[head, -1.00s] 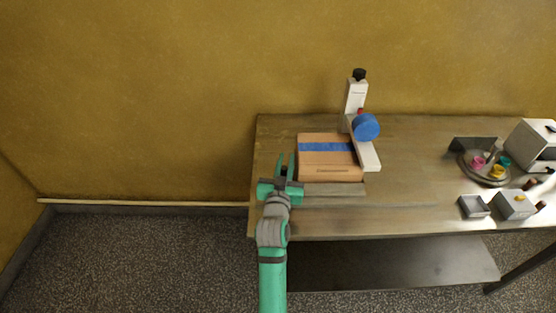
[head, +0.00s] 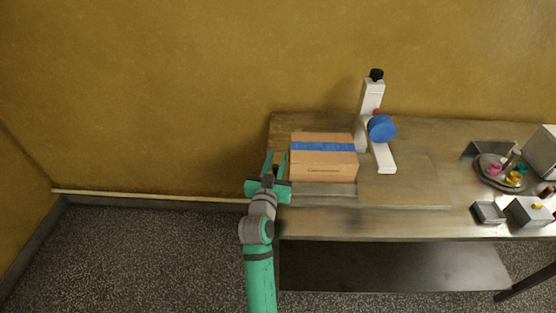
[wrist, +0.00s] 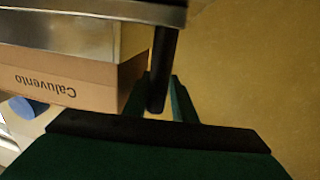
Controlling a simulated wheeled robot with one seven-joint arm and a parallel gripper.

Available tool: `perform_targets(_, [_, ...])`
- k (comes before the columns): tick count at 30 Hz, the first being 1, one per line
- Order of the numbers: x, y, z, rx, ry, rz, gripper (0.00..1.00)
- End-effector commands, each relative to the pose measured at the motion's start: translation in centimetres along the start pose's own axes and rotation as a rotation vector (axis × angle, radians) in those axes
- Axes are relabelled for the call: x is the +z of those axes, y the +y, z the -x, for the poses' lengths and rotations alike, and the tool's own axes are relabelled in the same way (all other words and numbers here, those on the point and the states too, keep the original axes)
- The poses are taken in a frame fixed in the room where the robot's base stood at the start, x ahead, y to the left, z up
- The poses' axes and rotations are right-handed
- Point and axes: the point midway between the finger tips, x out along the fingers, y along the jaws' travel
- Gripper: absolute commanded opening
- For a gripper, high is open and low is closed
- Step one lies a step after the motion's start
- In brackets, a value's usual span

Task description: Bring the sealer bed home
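The sealer bed (head: 322,189) is a grey plate at the table's left end, with a brown carton (head: 324,170) sealed by blue tape on top. The sealer (head: 369,100), a white column with a blue roll (head: 382,128), stands right of the carton. My gripper (head: 276,163) is at the bed's left side. In the wrist view, a dark upright handle (wrist: 163,65) stands between my green fingers, which appear closed on it. The finger contact is partly hidden.
The table's (head: 420,200) left edge lies close to my gripper. The table between sealer and tray is clear. The wall stands behind.

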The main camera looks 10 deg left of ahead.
Motion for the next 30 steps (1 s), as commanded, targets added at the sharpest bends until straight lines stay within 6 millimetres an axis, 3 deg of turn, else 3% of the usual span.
perform_targets(17, [0.0,-0.1,0.3,-0.001,0.001,0.001,0.25])
perform_targets(23, [0.1,-0.1,2.9,-0.002,0.0,0.001,0.25])
perform_targets(30, [0.1,-0.1,7.4,-0.003,-0.001,0.001,0.25])
